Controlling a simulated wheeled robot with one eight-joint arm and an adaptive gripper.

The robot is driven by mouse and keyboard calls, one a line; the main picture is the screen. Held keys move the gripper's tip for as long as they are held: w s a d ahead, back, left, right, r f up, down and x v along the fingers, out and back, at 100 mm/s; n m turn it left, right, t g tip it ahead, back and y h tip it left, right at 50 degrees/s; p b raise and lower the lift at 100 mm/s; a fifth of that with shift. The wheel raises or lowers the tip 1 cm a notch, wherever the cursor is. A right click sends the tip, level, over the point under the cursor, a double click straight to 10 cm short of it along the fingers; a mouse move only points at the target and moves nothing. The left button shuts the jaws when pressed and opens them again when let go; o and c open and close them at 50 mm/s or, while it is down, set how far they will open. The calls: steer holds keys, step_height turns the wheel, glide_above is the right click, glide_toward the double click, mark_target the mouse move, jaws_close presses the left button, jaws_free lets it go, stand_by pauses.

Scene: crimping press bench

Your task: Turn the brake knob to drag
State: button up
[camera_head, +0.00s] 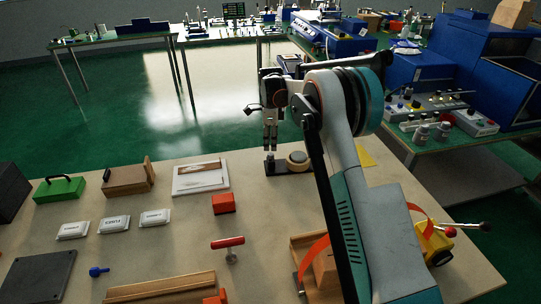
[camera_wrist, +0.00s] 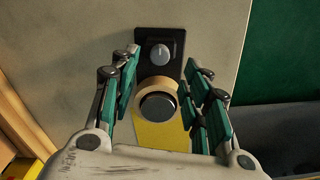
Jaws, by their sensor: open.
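A black base plate (camera_wrist: 177,39) lies on the bench in the wrist view. On it are a small grey knob (camera_wrist: 161,54) with a pale pointer mark, and a larger round dark-topped part (camera_wrist: 157,106) with a wooden-coloured ring. No lettering is readable, so I cannot tell any marked settings. In the head view the plate (camera_head: 289,168) is at the bench's far edge, with the wooden-ringed part (camera_head: 297,158) on it. My gripper (camera_wrist: 163,65) is open and empty, pointing down; its fingers appear on either side of the knob and round part. Contact cannot be seen.
A yellow patch (camera_wrist: 160,136) lies beside the plate. On the bench (camera_head: 185,240) are a white tray (camera_head: 188,188), a red block (camera_head: 223,204), a red-handled tool (camera_head: 228,243) and several white labelled blocks (camera_head: 114,224). My arm hides part of the right side.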

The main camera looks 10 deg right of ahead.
mark_target(271, 154)
step_height(271, 154, down, 6)
steer(key=shift+r+b, duration=0.15)
steer(key=shift+b, duration=0.65)
steer(key=shift+c, duration=0.3)
jaws_close()
